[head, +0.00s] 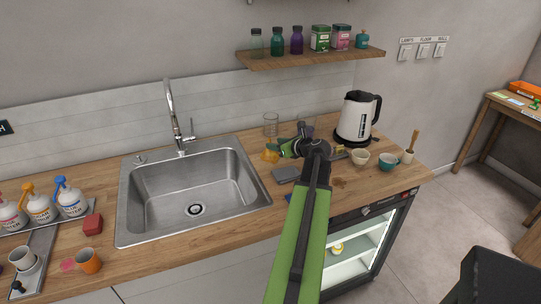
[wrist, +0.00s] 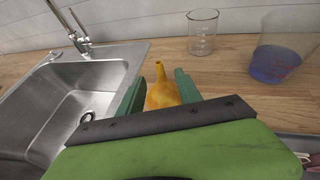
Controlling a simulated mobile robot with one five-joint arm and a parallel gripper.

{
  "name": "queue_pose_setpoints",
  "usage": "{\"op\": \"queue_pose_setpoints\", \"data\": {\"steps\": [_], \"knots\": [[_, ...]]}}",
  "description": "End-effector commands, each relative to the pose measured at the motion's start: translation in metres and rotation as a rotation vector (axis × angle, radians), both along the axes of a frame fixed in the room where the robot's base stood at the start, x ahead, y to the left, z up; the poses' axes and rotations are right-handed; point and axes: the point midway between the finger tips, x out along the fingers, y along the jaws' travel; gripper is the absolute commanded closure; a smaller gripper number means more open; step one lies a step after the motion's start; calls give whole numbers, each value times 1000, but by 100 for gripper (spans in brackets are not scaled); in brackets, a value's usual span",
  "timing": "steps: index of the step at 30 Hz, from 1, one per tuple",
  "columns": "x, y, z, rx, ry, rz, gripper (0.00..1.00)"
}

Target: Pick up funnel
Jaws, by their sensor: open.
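The funnel (wrist: 162,92) is amber-yellow, with its narrow spout pointing up and away in the wrist view. It is on the wooden counter to the right of the sink, and shows in the head view (head: 270,156) as a small yellow patch left of my gripper (head: 290,148). In the wrist view my gripper (wrist: 158,93) is open, with one green finger on each side of the funnel. The funnel's lower part is hidden behind my gripper's body. I cannot tell whether the fingers touch it.
A steel sink (head: 190,198) lies left. A clear beaker (wrist: 202,32) stands behind the funnel; a beaker with blue liquid (wrist: 276,62) stands right. A kettle (head: 357,118), bowl (head: 387,161) and grey sponge-like block (head: 286,174) are nearby. A shelf (head: 310,58) hangs above.

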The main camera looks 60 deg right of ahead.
Motion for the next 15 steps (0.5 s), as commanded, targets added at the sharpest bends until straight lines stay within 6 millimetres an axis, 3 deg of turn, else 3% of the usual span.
{"op": "queue_pose_setpoints", "data": {"steps": [5,15], "knots": [[4,-2,-2,0,0,0,59],[45,-19,-20,0,1,1,59]]}}
